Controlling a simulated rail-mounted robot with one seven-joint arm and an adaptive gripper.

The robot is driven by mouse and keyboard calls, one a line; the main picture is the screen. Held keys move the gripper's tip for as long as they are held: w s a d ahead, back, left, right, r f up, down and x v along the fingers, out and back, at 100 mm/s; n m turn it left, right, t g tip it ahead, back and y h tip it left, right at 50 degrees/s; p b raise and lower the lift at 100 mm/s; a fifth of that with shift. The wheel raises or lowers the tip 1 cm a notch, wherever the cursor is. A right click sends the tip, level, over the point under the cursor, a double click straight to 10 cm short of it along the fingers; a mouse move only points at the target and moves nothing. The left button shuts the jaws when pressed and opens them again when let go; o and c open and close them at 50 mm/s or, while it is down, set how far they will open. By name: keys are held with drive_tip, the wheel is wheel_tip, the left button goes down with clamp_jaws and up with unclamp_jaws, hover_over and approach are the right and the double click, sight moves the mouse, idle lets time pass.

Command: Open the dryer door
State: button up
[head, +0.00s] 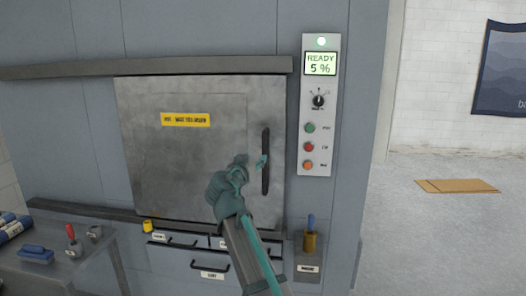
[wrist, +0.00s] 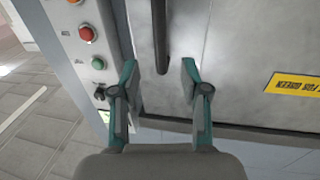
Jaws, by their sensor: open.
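The dryer door (head: 190,165) is a grey metal panel with a yellow warning label, set between two dark horizontal rails. It looks shut. A black vertical bar handle (head: 266,183) is on its right side.
A control panel (head: 318,185) with a lit "READY 5 %" display, a knob and coloured buttons is right of the door. Drawers (head: 205,265) are below. A side table (head: 65,270) with tools stands at lower left. A flat brown board (head: 457,186) lies on open floor at right.

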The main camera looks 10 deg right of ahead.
sight(264, 151)
drive_tip(key=p+x, duration=0.3)
drive_tip(key=x, duration=0.5)
drive_tip(key=shift+w+d, duration=0.1)
drive_tip(key=shift+w, duration=0.05)
drive_tip(key=shift+x, duration=0.9)
drive_tip(key=shift+f, duration=0.15)
clamp_jaws()
